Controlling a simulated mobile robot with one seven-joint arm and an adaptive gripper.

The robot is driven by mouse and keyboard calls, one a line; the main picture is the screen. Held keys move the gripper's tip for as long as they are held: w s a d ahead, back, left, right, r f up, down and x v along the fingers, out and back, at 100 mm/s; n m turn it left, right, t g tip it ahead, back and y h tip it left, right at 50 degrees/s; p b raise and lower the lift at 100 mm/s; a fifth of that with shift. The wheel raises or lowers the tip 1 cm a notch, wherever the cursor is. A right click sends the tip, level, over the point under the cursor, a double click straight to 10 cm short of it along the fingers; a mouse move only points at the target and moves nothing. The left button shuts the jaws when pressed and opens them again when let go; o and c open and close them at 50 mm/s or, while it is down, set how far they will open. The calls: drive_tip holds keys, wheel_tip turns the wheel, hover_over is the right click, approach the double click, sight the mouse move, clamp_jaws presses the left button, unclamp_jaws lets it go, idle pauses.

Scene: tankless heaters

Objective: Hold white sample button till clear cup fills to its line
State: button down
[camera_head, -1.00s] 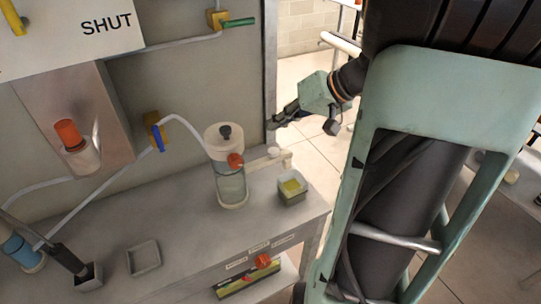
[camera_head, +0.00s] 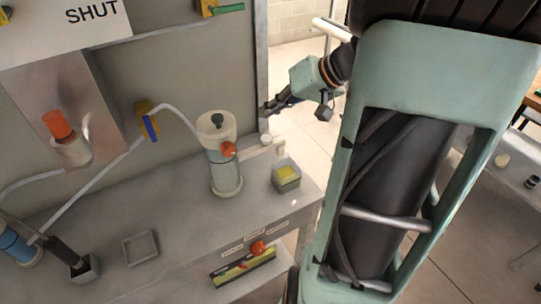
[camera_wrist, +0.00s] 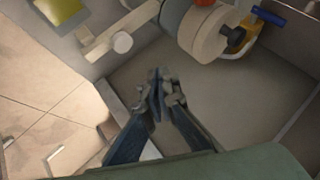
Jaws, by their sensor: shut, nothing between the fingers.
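The white sample button (camera_head: 266,139) is a small round knob on the pale bar beside the clear cylinder. It also shows in the wrist view (camera_wrist: 122,42), on the bar at upper left. A small square cup (camera_head: 286,177) with yellow in it stands on the bench below the bar's white outlet. I cannot make out its line or its level. Its yellow part shows at the wrist view's upper left corner (camera_wrist: 60,9). My gripper (camera_head: 265,110) is shut and empty, above and apart from the button. In the wrist view its fingertips (camera_wrist: 166,76) are together, right of and below the button.
The clear cylinder (camera_head: 224,172) with a white top and red knob stands left of the button. The cabinet's back panel (camera_head: 180,90) rises behind. A blue-handled valve (camera_head: 148,122) and an empty square tray (camera_head: 140,248) are farther left. Open floor lies right of the bench.

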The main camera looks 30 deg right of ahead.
idle(0.3)
wheel_tip(320, 180, up, 4)
drive_tip(key=p, duration=1.3)
drive_tip(key=shift+f, duration=0.1)
drive_tip(key=b, duration=0.3)
hover_over(269, 139)
wheel_tip(269, 139, down, 7)
drive_tip(key=shift+f, duration=0.1)
drive_tip(key=shift+f+b, duration=0.8)
drive_tip(key=shift+b, duration=0.25)
drive_tip(key=shift+f, duration=0.1)
idle(0.3)
drive_tip(key=shift+f+b, duration=0.3)
drive_tip(key=shift+b, duration=0.45)
